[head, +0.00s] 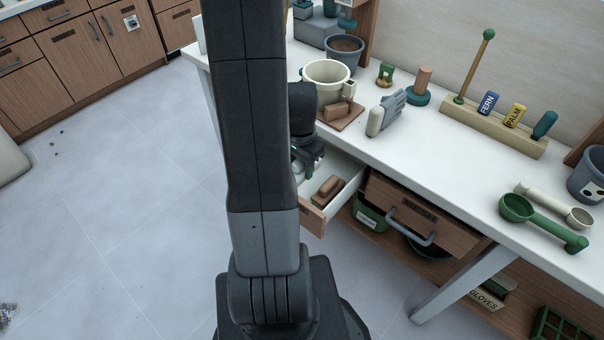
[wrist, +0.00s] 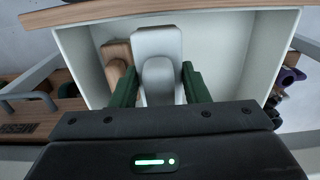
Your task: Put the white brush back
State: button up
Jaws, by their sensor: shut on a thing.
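The white brush (wrist: 157,45) is held between the green fingers of my gripper (wrist: 158,80), seen in the wrist view over the inside of an open drawer (wrist: 225,50). Whether the brush touches the drawer floor I cannot tell. A brown brush (wrist: 117,62) lies in the drawer just left of it. In the head view the drawer (head: 346,200) is pulled out under the bench, with the brown brush (head: 328,188) inside. My gripper (head: 308,155) is at the drawer's back left, partly behind my arm, which hides the white brush.
A closed drawer (head: 420,215) with a grey handle is right of the open one. Clear floor lies left.

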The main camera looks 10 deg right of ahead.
notch_tip(320, 180, down, 7)
jog(key=shift+r+b, duration=0.2)
jog(key=shift+b, duration=0.2)
jog(key=w, duration=0.1)
jog(key=w+d, duration=0.1)
jog(key=w, duration=0.2)
jog(key=shift+d+f, duration=0.15)
jog(key=shift+f, duration=0.2)
jog(key=shift+s+f, duration=0.1)
jog(key=shift+f, duration=0.15)
jog(key=shift+f, duration=0.1)
jog(key=o, duration=0.9)
jog(key=shift+o, duration=0.2)
notch_tip(320, 180, up, 12)
jog(key=p, duration=0.2)
